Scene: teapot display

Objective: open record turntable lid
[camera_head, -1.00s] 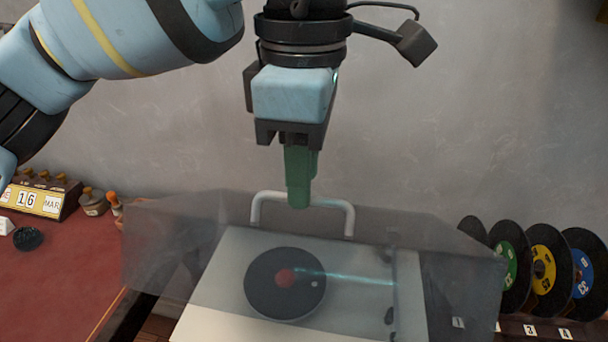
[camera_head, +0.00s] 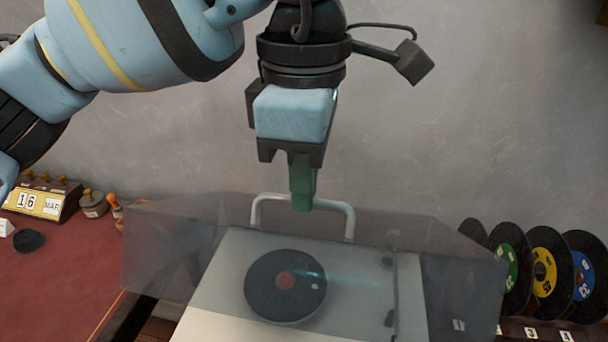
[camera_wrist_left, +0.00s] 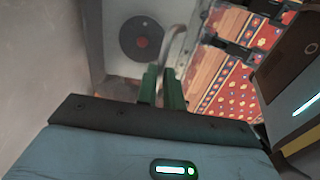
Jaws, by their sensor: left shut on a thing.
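The turntable lid (camera_head: 165,235) is a smoky see-through cover with a pale curved handle (camera_head: 348,222) on it. Through the lid I see the turntable's pale deck (camera_head: 220,290) and a dark record (camera_head: 262,300) with a red centre. My left gripper (camera_head: 301,205), with green fingers pointing down, is shut on the handle's crossbar. The fingers hide the middle of the bar. My right gripper is not in view.
At the right, several records (camera_head: 545,262) stand upright in a rack. At the left, a red tabletop (camera_head: 65,270) holds a date block (camera_head: 42,202), stamps (camera_head: 94,203) and a dark round thing (camera_head: 28,240). A grey wall (camera_head: 440,130) stands behind.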

